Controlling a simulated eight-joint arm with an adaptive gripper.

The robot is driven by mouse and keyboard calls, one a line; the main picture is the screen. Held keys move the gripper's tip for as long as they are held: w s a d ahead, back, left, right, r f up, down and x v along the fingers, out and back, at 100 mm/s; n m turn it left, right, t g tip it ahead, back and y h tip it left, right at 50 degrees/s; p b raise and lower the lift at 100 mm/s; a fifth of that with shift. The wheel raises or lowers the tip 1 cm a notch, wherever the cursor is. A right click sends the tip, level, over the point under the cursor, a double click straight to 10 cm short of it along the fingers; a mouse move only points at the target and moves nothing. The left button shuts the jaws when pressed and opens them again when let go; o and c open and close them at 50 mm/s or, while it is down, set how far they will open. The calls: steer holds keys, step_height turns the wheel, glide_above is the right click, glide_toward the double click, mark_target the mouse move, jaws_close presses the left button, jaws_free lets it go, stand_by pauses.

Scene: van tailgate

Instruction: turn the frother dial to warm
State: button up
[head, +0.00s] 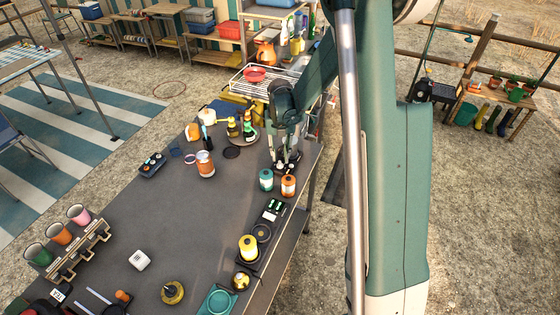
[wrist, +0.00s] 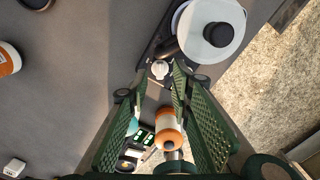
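A small white knob, likely the frother dial (wrist: 160,70), sits on a dark base in the wrist view. Its marks are too small to read. Beside it on the same base stands a round white vessel with a black lid knob (wrist: 208,30), likely the frother. My gripper (wrist: 161,76) is open and empty, with its two green fingers on either side of the dial in the picture. I cannot tell whether they touch it. In the head view my gripper (head: 286,163) points down at the table's right edge and hides most of the frother and dial.
A teal canister (head: 266,179) and an orange canister (head: 288,186) stand close to my gripper; the orange one also shows in the wrist view (wrist: 168,128). A black device (head: 272,210) lies nearer. The table's (head: 200,218) middle is clear. A tray with bottles (head: 241,136) stands left of my gripper.

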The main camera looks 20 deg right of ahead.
mark_target(280, 163)
steer(key=shift+f, duration=1.8)
jaws_close()
